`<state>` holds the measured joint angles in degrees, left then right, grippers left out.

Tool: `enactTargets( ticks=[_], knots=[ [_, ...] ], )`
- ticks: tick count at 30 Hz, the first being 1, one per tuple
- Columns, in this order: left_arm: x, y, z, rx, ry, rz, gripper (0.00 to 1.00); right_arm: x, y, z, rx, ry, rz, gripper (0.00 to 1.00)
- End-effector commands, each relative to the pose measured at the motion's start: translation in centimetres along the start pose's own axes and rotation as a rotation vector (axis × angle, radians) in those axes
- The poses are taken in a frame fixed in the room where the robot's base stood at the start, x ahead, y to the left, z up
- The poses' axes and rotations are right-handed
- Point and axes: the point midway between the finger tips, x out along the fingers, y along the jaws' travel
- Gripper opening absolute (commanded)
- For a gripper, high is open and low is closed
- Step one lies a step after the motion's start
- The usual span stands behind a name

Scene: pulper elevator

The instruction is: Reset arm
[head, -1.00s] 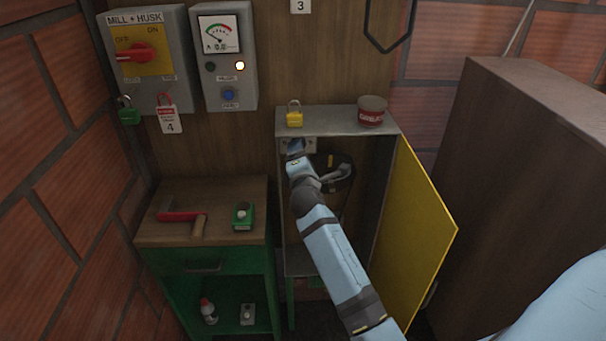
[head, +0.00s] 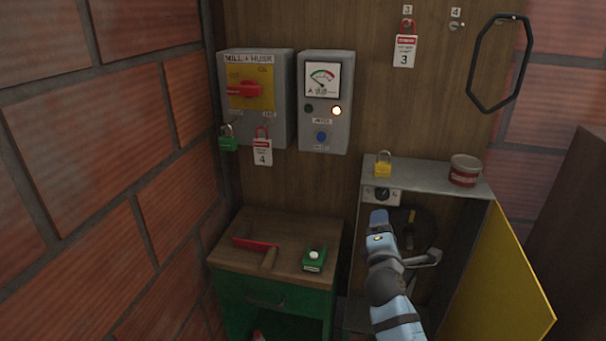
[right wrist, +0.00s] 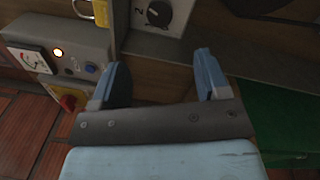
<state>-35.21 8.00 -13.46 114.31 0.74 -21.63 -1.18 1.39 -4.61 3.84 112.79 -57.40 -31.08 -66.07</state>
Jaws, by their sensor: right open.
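My right gripper (head: 400,240) is in front of the open cabinet (head: 425,177). In the right wrist view its two fingers (right wrist: 162,80) stand apart with nothing between them. Ahead of them is a small grey panel with a black rotary knob (right wrist: 158,13); the same knob (head: 382,194) sits at the cabinet's upper left in the head view. The gripper appears apart from the knob. My left gripper is not in view.
A yellow padlock (head: 383,165) and a red tin (head: 465,171) stand on the cabinet top. Its yellow door (head: 500,285) hangs open at right. The MILL + HUSK switch box (head: 257,100) and meter box (head: 325,105) are on the wall. A green-drawered bench (head: 265,290) stands below.

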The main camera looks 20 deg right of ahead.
Motion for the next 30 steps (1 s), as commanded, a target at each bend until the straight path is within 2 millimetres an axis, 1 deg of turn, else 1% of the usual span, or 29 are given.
enactTargets(
  ticks=[2, 5, 8, 11, 12, 14, 15, 17, 18, 21, 24, 25, 27, 30],
  knots=[
    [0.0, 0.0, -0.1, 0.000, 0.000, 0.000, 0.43, -0.1, -0.1, -0.1, 0.006, 0.005, -0.002, 0.69],
    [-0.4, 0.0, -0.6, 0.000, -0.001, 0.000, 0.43, -1.1, -1.0, -0.8, 0.074, 0.053, -0.021, 0.69],
    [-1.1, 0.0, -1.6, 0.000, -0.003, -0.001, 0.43, -4.0, -3.4, -2.7, 0.258, 0.167, -0.088, 0.69],
    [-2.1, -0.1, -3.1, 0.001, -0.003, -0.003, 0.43, -9.2, -6.8, -5.2, 0.547, 0.309, -0.232, 0.69],
    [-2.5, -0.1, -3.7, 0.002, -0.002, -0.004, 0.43, -11.8, -8.2, -6.0, 0.675, 0.357, -0.311, 0.69],
    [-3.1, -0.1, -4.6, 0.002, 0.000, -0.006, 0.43, -15.7, -10.2, -7.0, 0.865, 0.409, -0.441, 0.69],
    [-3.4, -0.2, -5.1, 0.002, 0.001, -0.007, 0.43, -18.3, -11.3, -7.5, 0.984, 0.429, -0.531, 0.69],
    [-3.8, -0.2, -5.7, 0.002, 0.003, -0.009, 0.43, -22.0, -12.6, -8.0, 1.146, 0.440, -0.662, 0.69],
    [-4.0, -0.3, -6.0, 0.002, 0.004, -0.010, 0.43, -24.3, -13.4, -8.2, 1.240, 0.436, -0.743, 0.69],
    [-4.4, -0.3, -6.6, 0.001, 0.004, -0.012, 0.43, -28.8, -14.6, -8.3, 1.425, 0.406, -0.911, 0.69],
    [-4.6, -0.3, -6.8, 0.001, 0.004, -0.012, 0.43, -31.5, -15.2, -8.3, 1.535, 0.374, -1.015, 0.69],
    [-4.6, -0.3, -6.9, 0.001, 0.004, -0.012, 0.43, -32.0, -15.4, -8.2, 1.556, 0.366, -1.034, 0.69],
    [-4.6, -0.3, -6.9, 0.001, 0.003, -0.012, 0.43, -32.6, -15.5, -8.3, 1.585, 0.355, -1.059, 0.69],
    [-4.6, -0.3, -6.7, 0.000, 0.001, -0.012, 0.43, -32.8, -15.6, -8.3, 1.595, 0.352, -1.067, 0.69]
  ],
)
